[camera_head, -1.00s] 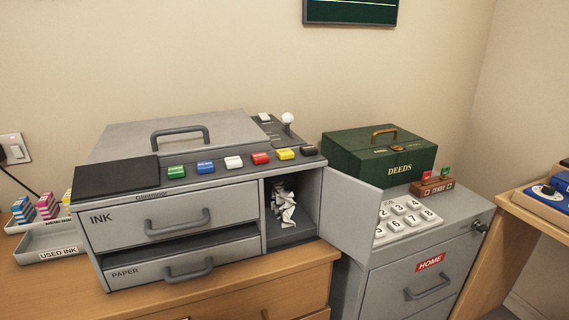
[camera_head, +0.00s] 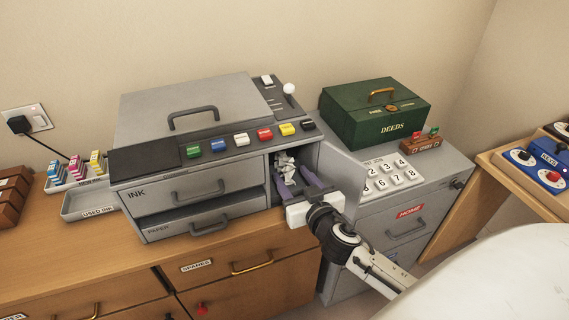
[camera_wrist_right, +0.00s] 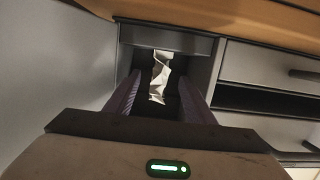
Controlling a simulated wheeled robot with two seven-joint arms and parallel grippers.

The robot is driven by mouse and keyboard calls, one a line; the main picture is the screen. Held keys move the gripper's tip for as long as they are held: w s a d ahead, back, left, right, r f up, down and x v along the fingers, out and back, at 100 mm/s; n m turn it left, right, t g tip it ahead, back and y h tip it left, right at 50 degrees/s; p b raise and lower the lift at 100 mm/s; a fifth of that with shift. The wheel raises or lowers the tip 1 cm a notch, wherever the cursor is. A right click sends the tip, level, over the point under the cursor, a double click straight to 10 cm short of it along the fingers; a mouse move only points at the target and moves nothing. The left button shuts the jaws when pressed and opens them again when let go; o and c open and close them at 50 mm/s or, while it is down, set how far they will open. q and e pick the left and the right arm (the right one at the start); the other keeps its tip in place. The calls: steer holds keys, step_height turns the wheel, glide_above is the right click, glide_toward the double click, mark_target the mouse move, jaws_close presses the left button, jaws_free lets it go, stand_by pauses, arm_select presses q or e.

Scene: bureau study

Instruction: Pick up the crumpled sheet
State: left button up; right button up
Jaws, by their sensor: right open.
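The crumpled sheet (camera_head: 286,166) is white and stands in the open compartment at the right end of the grey printer (camera_head: 190,117). In the right wrist view the sheet (camera_wrist_right: 160,78) shows between and beyond the two fingers. My right gripper (camera_head: 293,176) is open, with its purple fingers reaching into the compartment mouth on either side of the sheet's lower part. Whether a finger touches the sheet cannot be told. The sheet's lower part is partly hidden by the gripper in the head view. My left gripper is not in view.
The compartment's door (camera_head: 343,176) stands open to the right of my gripper. A grey cabinet (camera_head: 400,228) with a keypad and a green deeds box (camera_head: 375,115) is beyond it. The used ink tray (camera_head: 90,203) is at left on the wooden desk (camera_head: 60,250).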

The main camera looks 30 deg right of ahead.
steer(key=shift+f+x, duration=0.1)
steer(key=shift+x, duration=1.45)
steer(key=shift+f+x, duration=0.15)
steer(key=shift+x, duration=1.35)
steer(key=shift+a, duration=0.1)
steer(key=shift+c, duration=0.4)
steer(key=c, duration=1.1)
